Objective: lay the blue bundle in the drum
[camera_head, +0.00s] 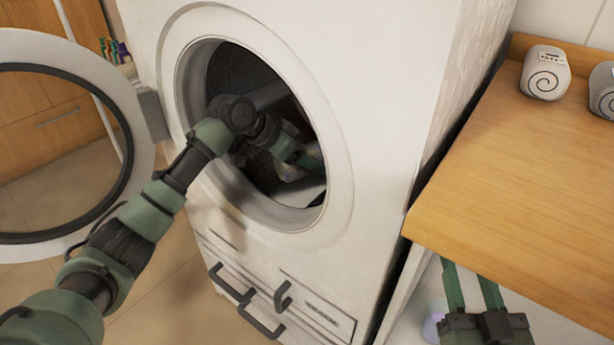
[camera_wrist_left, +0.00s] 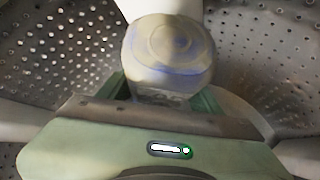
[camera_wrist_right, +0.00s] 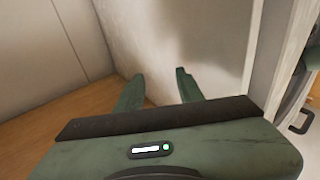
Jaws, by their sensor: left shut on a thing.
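My left arm reaches through the open front of the white washing machine (camera_head: 385,90) into the drum (camera_head: 240,75). My left gripper (camera_head: 300,160) is inside the drum. In the left wrist view, it is shut on a pale rolled bundle with blue tints (camera_wrist_left: 168,45), with perforated drum wall (camera_wrist_left: 60,45) on both sides. Whether the bundle touches the drum is unclear. In the head view the bundle is mostly hidden by the arm and shade. My right gripper (camera_head: 470,285) is open and empty, low beside the wooden counter; its spread fingers show in the right wrist view (camera_wrist_right: 158,88).
The round washer door (camera_head: 140,110) stands open at the left. Dark handles (camera_head: 232,283) stick out below the drum opening.

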